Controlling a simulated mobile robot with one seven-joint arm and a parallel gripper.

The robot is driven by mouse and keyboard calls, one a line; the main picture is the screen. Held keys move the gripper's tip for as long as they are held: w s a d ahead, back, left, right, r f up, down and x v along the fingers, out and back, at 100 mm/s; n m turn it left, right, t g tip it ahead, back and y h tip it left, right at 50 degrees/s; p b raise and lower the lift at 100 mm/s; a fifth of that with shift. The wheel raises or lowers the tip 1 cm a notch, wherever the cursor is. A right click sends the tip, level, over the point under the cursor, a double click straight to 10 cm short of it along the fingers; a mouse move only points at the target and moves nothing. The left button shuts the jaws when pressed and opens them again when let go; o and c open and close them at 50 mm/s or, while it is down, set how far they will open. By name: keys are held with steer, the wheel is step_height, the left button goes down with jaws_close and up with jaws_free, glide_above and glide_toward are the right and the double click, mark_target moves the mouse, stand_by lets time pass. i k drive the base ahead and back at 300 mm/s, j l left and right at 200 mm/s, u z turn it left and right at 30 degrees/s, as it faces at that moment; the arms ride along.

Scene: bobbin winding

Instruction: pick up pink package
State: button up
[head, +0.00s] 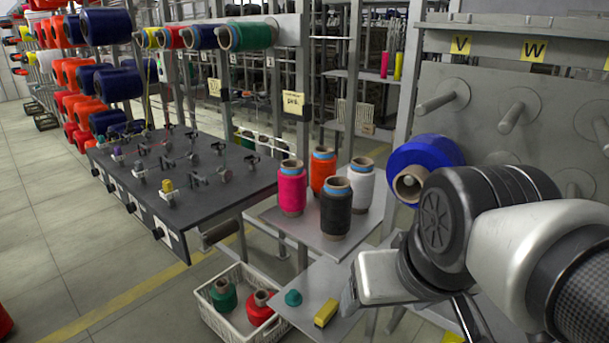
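The pink package (292,190) is a bright pink yarn cone with a blue top band. It stands upright at the left of a small grey shelf (335,245). An orange package (322,168) stands behind it, a black package (335,210) to its front right and a white package (361,185) farther right. My gripper (395,280) is at the lower right, in front of the shelf and clear of the packages. Its fingers are only partly seen from behind, so their opening is unclear. Nothing is seen held in it.
A lower shelf holds a teal piece (293,298) and a yellow block (326,313). A white crate (222,328) with green and red bobbins stands beside it. A dark winding table (235,180) is at left. A blue spool (425,155) sits on the right peg panel.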

mark_target(292, 175)
steer(key=i+j+z, duration=0.3)
steer(key=j, duration=0.15)
steer(key=j+z, duration=0.25)
steer(key=j, duration=0.2)
steer(key=i+j+z, duration=0.15)
steer(key=j+z, duration=0.15)
steer(key=j, duration=0.2)
steer(key=j+z, duration=0.3)
steer(key=j, duration=0.25)
steer(key=i, duration=0.05)
